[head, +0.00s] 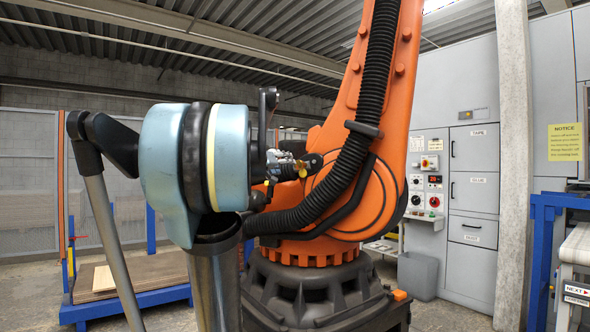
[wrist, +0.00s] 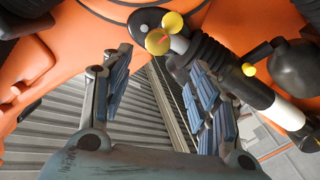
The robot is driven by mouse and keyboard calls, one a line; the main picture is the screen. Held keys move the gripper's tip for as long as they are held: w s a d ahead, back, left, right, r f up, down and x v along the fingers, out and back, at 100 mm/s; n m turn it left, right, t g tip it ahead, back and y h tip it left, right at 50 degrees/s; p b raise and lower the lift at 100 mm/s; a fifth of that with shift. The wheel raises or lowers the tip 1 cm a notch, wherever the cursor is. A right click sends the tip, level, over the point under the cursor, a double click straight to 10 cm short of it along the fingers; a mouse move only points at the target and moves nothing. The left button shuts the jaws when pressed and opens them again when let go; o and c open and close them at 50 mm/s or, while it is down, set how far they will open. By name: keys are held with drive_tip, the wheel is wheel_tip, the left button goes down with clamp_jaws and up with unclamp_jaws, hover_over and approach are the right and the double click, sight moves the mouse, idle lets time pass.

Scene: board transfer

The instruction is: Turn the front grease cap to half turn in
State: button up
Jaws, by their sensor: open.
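A smaller yellow cap (wrist: 248,69) sits further right on a black fitting. I cannot tell which is the front grease cap. In the head view a small yellow spot (head: 303,172) shows by the orange arm's joint. My gripper (wrist: 160,88) is open and empty, its blue-padded fingers apart below the two yellow discs. My own arm partly hides it in the head view.
The large orange robot arm (head: 340,190) stands on a dark base (head: 325,295), with a black ribbed hose (head: 375,90) along it. A black and white cylinder (wrist: 245,85) runs beside my right finger. Grey cabinets (head: 473,170) stand behind, right; a blue-framed pallet (head: 125,280) lies left.

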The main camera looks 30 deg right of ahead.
sight(297, 165)
drive_tip(key=w+a+n+g+h, duration=0.1)
drive_tip(key=a+n+g, duration=0.3)
drive_tip(key=a+n, duration=0.3)
drive_tip(key=shift+n+h, duration=0.3)
drive_tip(key=shift+n, duration=0.3)
drive_tip(key=x, duration=1.8)
drive_tip(key=shift+d+f, duration=0.15)
drive_tip(key=shift+d, duration=0.2)
drive_tip(key=shift+c, duration=0.6)
drive_tip(key=c, duration=1)
